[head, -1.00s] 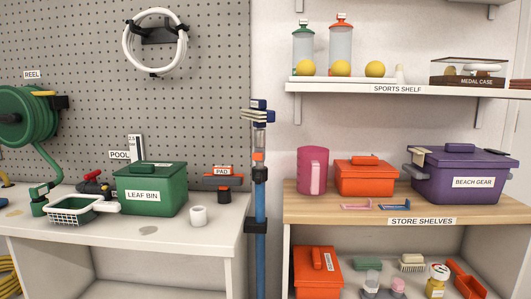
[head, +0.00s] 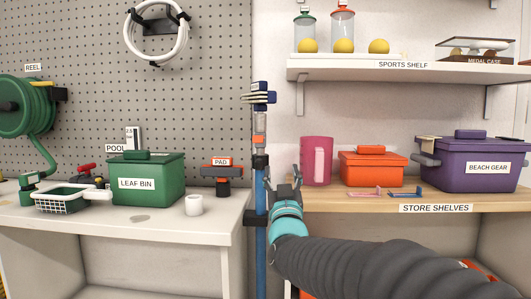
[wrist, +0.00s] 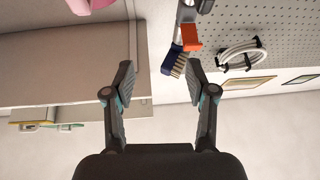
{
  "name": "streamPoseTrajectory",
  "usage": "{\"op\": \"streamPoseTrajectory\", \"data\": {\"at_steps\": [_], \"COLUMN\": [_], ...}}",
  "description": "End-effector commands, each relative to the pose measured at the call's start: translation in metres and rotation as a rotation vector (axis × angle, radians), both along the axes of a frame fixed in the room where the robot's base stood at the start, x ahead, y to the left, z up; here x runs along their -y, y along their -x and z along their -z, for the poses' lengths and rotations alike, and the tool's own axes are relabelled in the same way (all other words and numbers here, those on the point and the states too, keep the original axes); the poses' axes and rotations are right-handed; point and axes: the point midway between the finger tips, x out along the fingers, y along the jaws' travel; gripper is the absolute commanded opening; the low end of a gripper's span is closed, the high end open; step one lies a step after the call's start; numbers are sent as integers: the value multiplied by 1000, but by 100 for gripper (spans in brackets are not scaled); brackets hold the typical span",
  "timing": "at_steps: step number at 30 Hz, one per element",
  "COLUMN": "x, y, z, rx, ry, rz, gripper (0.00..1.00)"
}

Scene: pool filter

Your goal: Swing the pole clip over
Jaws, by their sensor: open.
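A blue upright pole (head: 260,240) stands between the left bench and the store shelves. It carries an orange piece (head: 259,140), which also shows in the wrist view (wrist: 191,38), and dark fittings. I cannot tell which fitting is the pole clip. A blue brush head with pale bristles (head: 262,97) is at the top; it shows beyond my fingers in the wrist view (wrist: 174,62). My gripper (head: 284,186) is open and empty, just right of the pole in the head view. In the wrist view its fingertips (wrist: 160,72) have nothing between them.
A pink pitcher (head: 316,161), an orange box (head: 371,168) and a purple beach gear bin (head: 473,165) stand on the wooden store shelf (head: 340,200) to the right. The green leaf bin (head: 146,181) and a white cup (head: 194,205) stand on the left bench.

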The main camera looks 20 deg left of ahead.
Motion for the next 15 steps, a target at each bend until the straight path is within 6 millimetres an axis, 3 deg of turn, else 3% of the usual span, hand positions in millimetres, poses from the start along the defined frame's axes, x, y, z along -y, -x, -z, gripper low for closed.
{"op": "streamPoseTrajectory", "data": {"at_steps": [1,6,15], "x": [-21,-54,-68], "y": [1,12,14], "z": [11,16,10], "rx": [54,202,274], "ry": [-25,-105,-148], "rz": [2,40,66], "gripper": [56,56,56]}}
